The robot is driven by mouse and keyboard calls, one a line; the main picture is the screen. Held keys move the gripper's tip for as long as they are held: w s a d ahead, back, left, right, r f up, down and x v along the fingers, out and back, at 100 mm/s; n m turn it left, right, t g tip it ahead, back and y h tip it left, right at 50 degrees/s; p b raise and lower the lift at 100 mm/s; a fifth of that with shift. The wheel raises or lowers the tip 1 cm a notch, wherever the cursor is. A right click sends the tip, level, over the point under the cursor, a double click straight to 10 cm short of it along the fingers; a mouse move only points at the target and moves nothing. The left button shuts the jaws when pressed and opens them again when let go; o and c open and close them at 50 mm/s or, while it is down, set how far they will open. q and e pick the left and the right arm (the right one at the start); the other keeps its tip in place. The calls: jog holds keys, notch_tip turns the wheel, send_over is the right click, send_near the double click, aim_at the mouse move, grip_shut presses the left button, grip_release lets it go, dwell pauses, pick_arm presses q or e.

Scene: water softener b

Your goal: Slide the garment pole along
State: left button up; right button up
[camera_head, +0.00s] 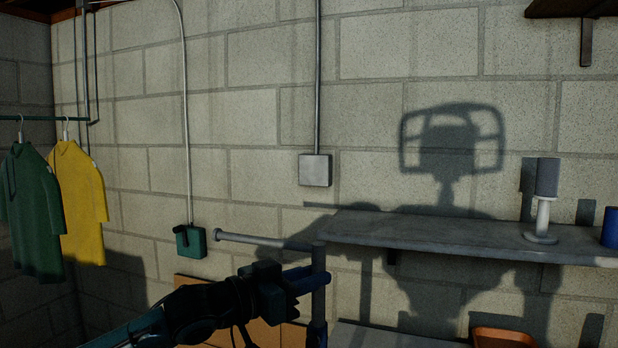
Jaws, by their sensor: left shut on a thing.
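A thin green garment pole (45,119) runs across the far left at head height. A dark green shirt (32,210) and a yellow shirt (78,200) hang from it on hangers. A grey bar (262,240) points left at mid-picture and meets an upright grey post (319,262) at its right end. My left gripper (308,281) is shut on the upright grey post, below the bar. Its fingers hide part of the post. The green pole is well away from the gripper. My right gripper is not in view.
A grey shelf (440,233) on the right bears a grey lamp-like stand (543,205) and a blue cup (610,228). An orange tray (503,338) lies below. A green box (190,242) and a grey box (315,170) are on the block wall.

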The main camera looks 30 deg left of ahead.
pick_arm(q)
jog(key=shift+r, duration=0.9)
notch_tip(320, 180, up, 14)
jog(key=shift+f, duration=0.25)
jog(key=o, duration=1)
jog(key=shift+f, duration=0.15)
